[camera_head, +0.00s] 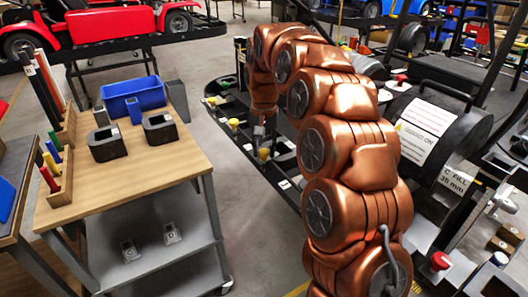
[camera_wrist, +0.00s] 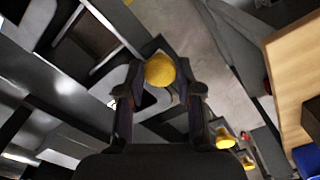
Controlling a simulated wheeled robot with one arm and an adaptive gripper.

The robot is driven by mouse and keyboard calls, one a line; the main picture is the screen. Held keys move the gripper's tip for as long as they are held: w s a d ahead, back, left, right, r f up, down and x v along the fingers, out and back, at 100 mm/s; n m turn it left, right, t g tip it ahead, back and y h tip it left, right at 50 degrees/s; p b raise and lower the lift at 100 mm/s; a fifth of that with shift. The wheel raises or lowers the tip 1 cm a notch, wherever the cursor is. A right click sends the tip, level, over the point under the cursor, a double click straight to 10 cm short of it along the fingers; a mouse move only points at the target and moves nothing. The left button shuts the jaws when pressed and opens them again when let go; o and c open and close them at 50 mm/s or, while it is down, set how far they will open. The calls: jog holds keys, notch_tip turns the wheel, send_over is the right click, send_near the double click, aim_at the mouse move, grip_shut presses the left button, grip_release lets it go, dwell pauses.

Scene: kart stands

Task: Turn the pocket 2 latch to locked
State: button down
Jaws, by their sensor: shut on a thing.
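A round yellow latch knob (camera_wrist: 160,70) sits between the fingertips of my gripper (camera_wrist: 160,92) in the wrist view. My gripper is shut on this knob, with one finger on each side. In the head view my gripper (camera_head: 262,132) points down at the yellow knob (camera_head: 264,154) on the dark kart side rail (camera_head: 283,172). The pocket number and the latch's locked or unlocked mark cannot be read. Part of the latch is hidden behind the fingers.
More yellow knobs (camera_head: 234,123) stand along the rail. A wooden cart (camera_head: 130,185) at left carries a blue bin (camera_head: 132,97), dark blocks (camera_head: 160,128) and coloured handles. A large black cylinder (camera_head: 440,130) lies to the right of my arm. Grey floor lies between cart and rail.

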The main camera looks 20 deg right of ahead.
aim_at(264, 151)
jog(key=shift+m+b, duration=0.3)
jog(key=shift+m, duration=0.5)
jog(key=c, duration=0.8)
grip_release()
jog(key=shift+o, duration=0.2)
jog(key=shift+r, duration=0.1)
jog(key=shift+r, duration=3.7)
